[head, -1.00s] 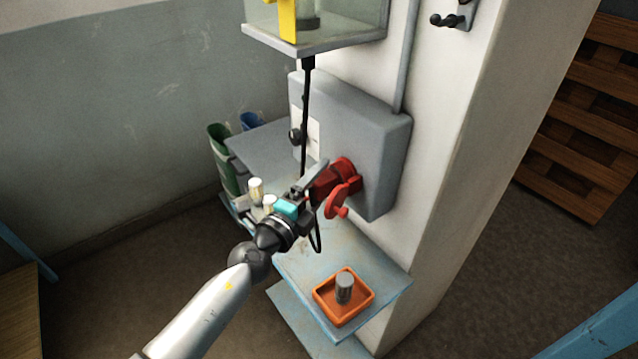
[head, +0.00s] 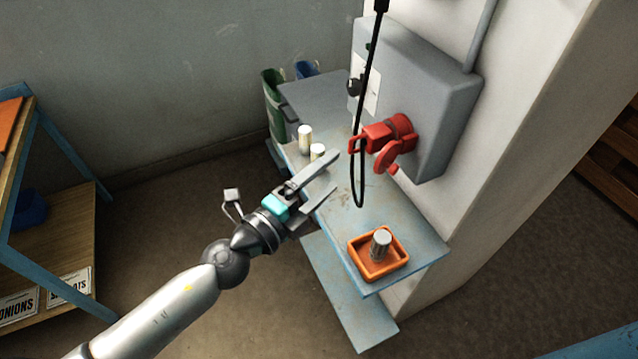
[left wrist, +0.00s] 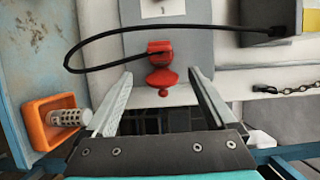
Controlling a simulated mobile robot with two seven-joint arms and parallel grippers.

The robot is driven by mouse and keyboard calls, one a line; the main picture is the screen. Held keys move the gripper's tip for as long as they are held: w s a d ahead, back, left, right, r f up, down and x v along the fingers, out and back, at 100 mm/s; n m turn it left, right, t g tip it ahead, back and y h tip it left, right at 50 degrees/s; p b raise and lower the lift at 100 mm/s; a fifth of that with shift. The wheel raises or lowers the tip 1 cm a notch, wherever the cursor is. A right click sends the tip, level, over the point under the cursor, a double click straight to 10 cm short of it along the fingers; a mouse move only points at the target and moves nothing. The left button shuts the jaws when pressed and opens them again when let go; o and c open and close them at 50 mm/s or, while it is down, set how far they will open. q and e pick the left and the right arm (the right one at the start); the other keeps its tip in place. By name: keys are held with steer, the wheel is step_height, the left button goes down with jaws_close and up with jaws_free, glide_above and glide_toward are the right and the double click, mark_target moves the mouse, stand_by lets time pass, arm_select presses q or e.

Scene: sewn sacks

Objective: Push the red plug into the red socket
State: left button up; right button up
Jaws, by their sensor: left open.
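The red plug (head: 374,138) sits at the mouth of the red socket (head: 403,126) on the grey wall box, with a black cable looping from it. The two look joined; how deep the plug sits I cannot tell. The socket's red round lid (head: 387,160) hangs open below. My left gripper (head: 334,172) is open and empty, a short way left of the plug and apart from it. In the left wrist view the plug (left wrist: 158,48) shows beyond my spread fingers (left wrist: 160,74); the socket is mostly hidden there. My right gripper is not in view.
Below the box, a blue-edged shelf (head: 410,232) holds an orange tray (head: 360,267) with a grey cylinder (head: 381,243). Two pale cylinders (head: 305,138) stand near my gripper. Green (head: 271,100) and blue bins are behind. The cable hangs close to my fingers. A wooden rack stands left.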

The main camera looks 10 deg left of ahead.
arm_select(q)
steer(key=shift+v, duration=0.75)
steer(key=s+a+f+n+g+y+b, duration=0.2)
steer(key=a+f+n+y, duration=0.15)
steer(key=f, duration=0.85)
steer(key=s+a+f+n+g+y+b, duration=0.15)
steer(key=a+f+n, duration=0.3)
steer(key=f, duration=0.75)
steer(key=s+a+f+n+g+y+b, duration=0.2)
steer(key=s+a+f+n+y+b, duration=0.15)
steer(key=f, duration=0.85)
steer(key=s+a+f+n+g+b, duration=0.2)
steer(key=s+f+n+g, duration=0.3)
steer(key=s+f, duration=0.8)
steer(key=s+d+f+n+g+b, duration=0.1)
steer(key=s+f, duration=0.3)
steer(key=s, duration=0.4)
steer(key=s+d+f+n+g, duration=0.1)
steer(key=s+f+n+g, duration=0.2)
steer(key=s, duration=0.6)
step_height(320, 180, down, 2)
steer(key=shift+f+n+y+b, duration=0.1)
steer(key=shift+n+y+b, duration=0.3)
steer(key=shift+n, duration=0.25)
steer(key=shift+w, duration=0.1)
